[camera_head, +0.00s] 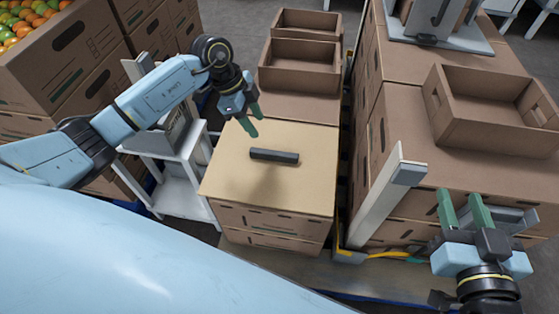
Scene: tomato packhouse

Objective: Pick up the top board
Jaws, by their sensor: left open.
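The top board (222,181) is a flat tan sheet lying on a stack of cardboard boxes in the middle. A dark bar handle (274,156) stands on its middle. My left gripper (250,118) is open and empty above the board's far left part, to the upper left of the handle and apart from it. My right gripper (464,210) shows its two green fingers spread apart in front of the right-hand boxes, well away from the board. It holds nothing that I can see.
Open cardboard trays (302,53) stand behind the board. Another open tray (492,122) sits on the right-hand box stack. A pale upright post (378,205) stands between board and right gripper. A white stand (178,190) is at left, near tomato crates (66,66).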

